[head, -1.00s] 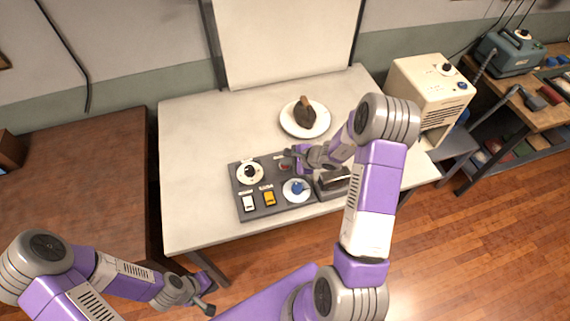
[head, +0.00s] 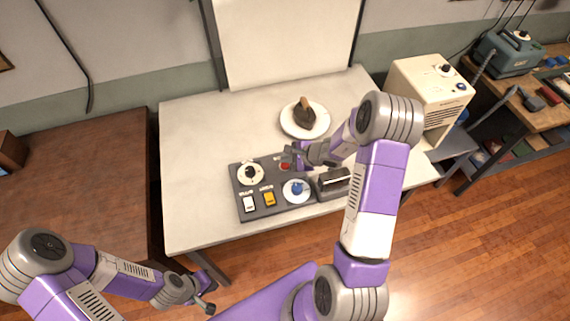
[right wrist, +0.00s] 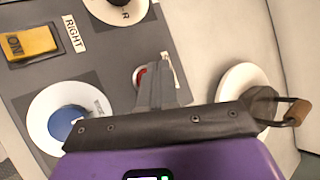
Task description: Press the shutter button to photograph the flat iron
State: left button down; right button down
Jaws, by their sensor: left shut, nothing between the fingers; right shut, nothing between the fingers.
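The flat iron (head: 305,116), dark with a brown handle, rests on a round white plate (head: 290,126) at the back of the pale table. A grey control panel (head: 250,210) lies in front of it. A red button (head: 285,167) is on the panel's back right part; it also shows in the right wrist view (right wrist: 140,75), partly hidden by the fingers. My right gripper (head: 289,153) is shut and empty, its fingertips over or beside this button; I cannot tell whether they touch. My left gripper (head: 211,305) is shut and empty, low in front of the table.
The panel also holds a black-and-white dial (head: 249,174), a white switch (head: 250,203), a yellow switch (head: 269,199) and a blue knob (head: 297,188). A cream machine (head: 430,95) stands to the right. A white backdrop (head: 285,45) rises behind the table.

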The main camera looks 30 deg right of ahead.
aim_at(287, 166)
jog(key=shift+r+p, duration=1.3)
jog(key=shift+r, duration=1)
jog(key=shift+f, duration=0.1)
